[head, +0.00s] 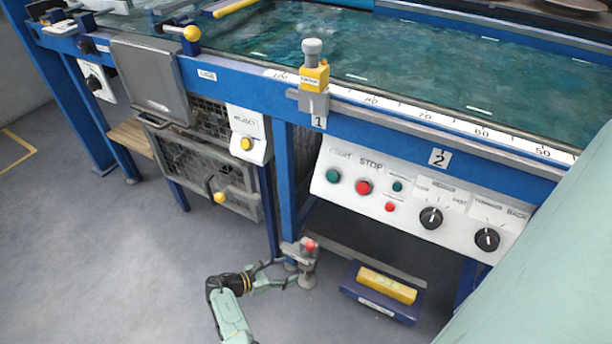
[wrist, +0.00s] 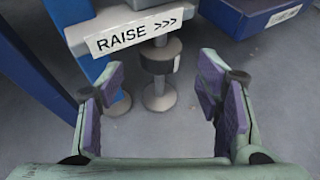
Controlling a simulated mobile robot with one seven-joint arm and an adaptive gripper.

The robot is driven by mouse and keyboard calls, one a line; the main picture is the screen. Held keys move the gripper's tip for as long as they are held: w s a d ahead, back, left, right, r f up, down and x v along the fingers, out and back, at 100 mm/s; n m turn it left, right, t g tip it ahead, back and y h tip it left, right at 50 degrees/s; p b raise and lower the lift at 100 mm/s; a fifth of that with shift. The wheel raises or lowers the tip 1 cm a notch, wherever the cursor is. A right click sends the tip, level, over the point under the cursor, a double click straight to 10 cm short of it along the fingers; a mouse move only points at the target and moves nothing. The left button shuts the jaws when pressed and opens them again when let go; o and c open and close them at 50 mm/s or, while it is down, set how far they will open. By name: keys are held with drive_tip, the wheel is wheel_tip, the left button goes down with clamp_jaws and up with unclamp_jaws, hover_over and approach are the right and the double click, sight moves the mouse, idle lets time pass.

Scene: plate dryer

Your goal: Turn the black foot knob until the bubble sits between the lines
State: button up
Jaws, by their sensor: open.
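The black foot knob (wrist: 160,57) is a short dark cylinder with a pale mark on its right side. It sits on a grey stem with a round foot (wrist: 160,96) on the floor, under a plate with a "RAISE >>>" label (wrist: 135,33). My gripper (wrist: 162,84) is open and empty, its purple-padded fingers apart to the left and right, with the knob ahead between them and not touched. In the head view my gripper (head: 287,274) is low beside the machine's leg foot. A yellow level (head: 387,286) lies by the leg; its bubble is too small to read.
The level rests on a blue box (head: 400,309) right of the foot. A blue machine leg (head: 288,190) stands close behind the gripper. The control panel (head: 405,205) overhangs at the right. Grey floor (head: 130,270) is open at the left.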

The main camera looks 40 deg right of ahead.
sight(306, 265)
drive_tip(key=b+x, duration=0.2)
drive_tip(key=x, duration=0.7)
drive_tip(key=shift+s+d+f+b, duration=0.1)
drive_tip(key=shift+d+b, duration=0.15)
drive_tip(key=shift+b, duration=0.05)
drive_tip(key=c, duration=0.9)
drive_tip(key=shift+s+r+n+t+p, duration=0.1)
drive_tip(key=shift+r+n+t+p, duration=0.2)
drive_tip(key=shift+p, duration=0.45)
drive_tip(key=shift+n+t+p, duration=0.4)
drive_tip(key=shift+t+p, duration=0.1)
drive_tip(key=shift+p, duration=0.15)
drive_tip(key=shift+f+n+t+p, duration=0.1)
drive_tip(key=shift+n+t+p, duration=0.5)
drive_tip(key=shift+n+t, duration=0.15)
drive_tip(key=shift+f+t, duration=0.2)
drive_tip(key=shift+t, duration=0.05)
